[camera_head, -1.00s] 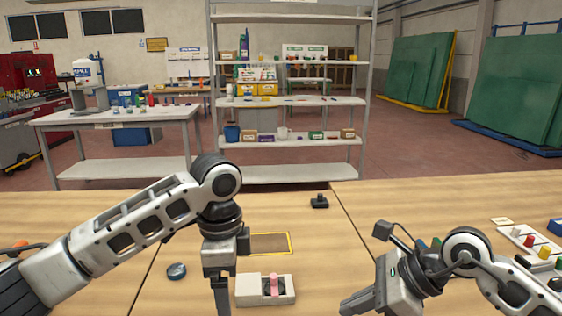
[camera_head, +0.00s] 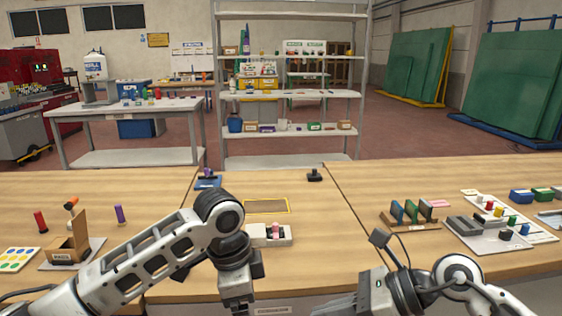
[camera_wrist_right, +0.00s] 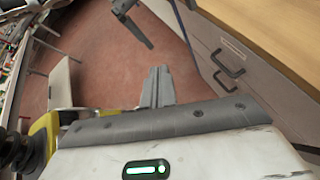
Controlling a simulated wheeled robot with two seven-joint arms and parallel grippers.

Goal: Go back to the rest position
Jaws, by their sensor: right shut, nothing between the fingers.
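My left gripper (camera_head: 238,304) hangs downward at the bottom of the head view, in front of the table's front edge. Its fingertips are cut off there, and what looks like its fingers shows at the top of the right wrist view (camera_wrist_right: 132,24). My right gripper (camera_head: 338,307) is low at the bottom of the head view, partly cut off. In the right wrist view its fingers (camera_wrist_right: 157,87) are together with nothing between them, over the red floor beside the table's drawer front.
The wooden table (camera_head: 350,240) carries a white fixture (camera_head: 257,235) with a pink part, a yellow-edged mat (camera_head: 266,206), a rack of coloured plates (camera_head: 411,213) and a wooden holder (camera_head: 70,245). Drawers with dark handles (camera_wrist_right: 228,63) stand close to my right gripper.

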